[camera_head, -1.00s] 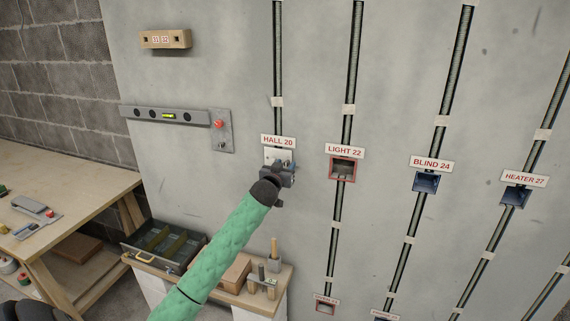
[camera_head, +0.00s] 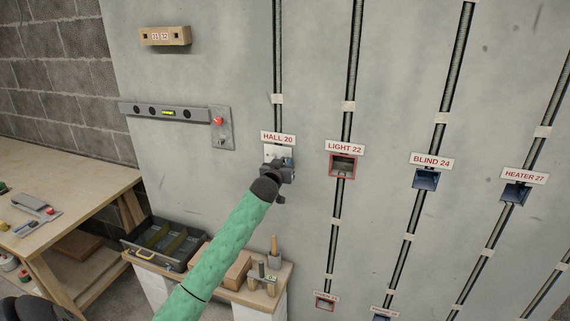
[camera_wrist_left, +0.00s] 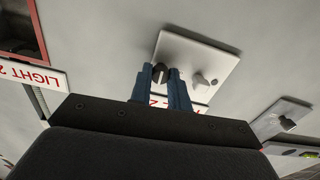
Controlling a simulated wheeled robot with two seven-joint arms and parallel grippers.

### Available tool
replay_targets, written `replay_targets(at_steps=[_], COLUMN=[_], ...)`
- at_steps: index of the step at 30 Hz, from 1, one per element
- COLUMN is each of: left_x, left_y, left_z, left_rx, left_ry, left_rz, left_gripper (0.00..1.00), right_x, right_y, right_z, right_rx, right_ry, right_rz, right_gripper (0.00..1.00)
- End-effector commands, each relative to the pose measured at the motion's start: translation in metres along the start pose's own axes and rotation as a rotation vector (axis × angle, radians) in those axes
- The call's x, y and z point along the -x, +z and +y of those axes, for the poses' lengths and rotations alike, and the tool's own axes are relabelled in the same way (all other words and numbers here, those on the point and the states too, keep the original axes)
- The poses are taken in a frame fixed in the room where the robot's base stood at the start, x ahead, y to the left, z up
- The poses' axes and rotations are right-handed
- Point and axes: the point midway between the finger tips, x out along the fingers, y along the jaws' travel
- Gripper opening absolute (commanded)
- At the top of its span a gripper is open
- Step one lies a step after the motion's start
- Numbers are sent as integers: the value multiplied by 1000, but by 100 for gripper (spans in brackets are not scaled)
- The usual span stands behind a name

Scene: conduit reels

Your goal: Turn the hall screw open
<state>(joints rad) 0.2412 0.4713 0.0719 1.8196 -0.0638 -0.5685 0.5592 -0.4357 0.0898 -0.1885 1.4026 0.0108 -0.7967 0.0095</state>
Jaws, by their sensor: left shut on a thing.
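The HALL 20 label (camera_head: 278,138) is on the grey wall, above a pale cover plate (camera_head: 272,150). In the left wrist view the plate (camera_wrist_left: 190,52) carries two screws. My left gripper (camera_head: 282,163) is at the plate and covers its lower part in the head view. In the left wrist view its blue fingers (camera_wrist_left: 166,78) are shut on the dark hall screw (camera_wrist_left: 160,71), the left one there. The second, paler screw (camera_wrist_left: 201,79) is just right of the fingers and free. My right gripper is not in view.
An open red-framed box (camera_head: 342,167) under LIGHT 22 is right of the gripper. A shelf (camera_head: 279,274) with a tray (camera_head: 165,243) and tools stands below. The wall between is clear.

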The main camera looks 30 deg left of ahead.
Motion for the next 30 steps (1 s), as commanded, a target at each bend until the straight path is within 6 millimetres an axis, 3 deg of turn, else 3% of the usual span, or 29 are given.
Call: replay_targets(at_steps=[19, 27, 30], left_x=[0, 0, 0], left_y=[-1, -1, -1], left_z=[0, -1, -1], left_rx=[560, 816, 911], left_ry=[0, 0, 0], left_rz=[1, 1, 1], left_gripper=[0, 0, 0], right_x=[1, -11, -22], right_y=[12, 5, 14], right_z=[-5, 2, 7], right_rx=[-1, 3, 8], right_ry=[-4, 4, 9], right_rz=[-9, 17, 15], right_gripper=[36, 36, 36])
